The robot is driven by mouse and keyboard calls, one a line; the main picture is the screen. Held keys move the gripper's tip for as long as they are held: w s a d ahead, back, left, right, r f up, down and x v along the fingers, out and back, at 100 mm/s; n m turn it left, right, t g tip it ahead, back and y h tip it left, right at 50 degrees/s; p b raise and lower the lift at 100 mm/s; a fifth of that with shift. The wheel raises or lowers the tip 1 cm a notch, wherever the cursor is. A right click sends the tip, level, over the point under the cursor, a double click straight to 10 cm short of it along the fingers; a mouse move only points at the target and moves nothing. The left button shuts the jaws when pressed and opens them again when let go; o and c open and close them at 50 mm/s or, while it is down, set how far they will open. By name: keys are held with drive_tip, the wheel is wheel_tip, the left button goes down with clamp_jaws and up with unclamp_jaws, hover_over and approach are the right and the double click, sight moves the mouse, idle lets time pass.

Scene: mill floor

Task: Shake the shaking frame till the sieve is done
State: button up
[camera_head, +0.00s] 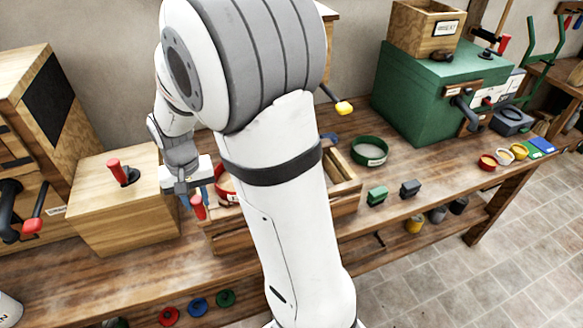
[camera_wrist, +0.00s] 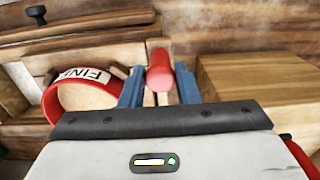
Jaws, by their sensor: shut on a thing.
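The shaking frame (camera_head: 346,197) is a low wooden tray on the bench, partly hidden behind my arm. Its red handle (camera_head: 198,207) sticks up at its left end. My gripper (camera_head: 193,188) is shut on this handle; in the wrist view the red handle (camera_wrist: 159,73) stands between the two blue fingers of my gripper (camera_wrist: 160,84). A red-rimmed sieve (camera_wrist: 62,108) labelled "FINE" sits in the frame beside the handle. Only a bit of the red sieve (camera_head: 226,186) shows in the head view. What it holds cannot be made out.
A wooden box (camera_head: 125,215) with a red-handled crank stands close left of the handle. A green-rimmed sieve (camera_head: 369,151) with pale contents stands behind the frame. A green machine (camera_head: 425,95) stands at the back right.

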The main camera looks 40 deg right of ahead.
drive_tip(key=shift+a, duration=0.1)
drive_tip(key=shift+w+a, duration=0.25)
drive_tip(key=shift+a, duration=0.45)
drive_tip(key=o, duration=0.6)
drive_tip(key=shift+a, duration=0.15)
drive_tip(key=o, duration=0.3)
wheel_tip(320, 180, up, 9)
drive_tip(key=p, duration=0.6)
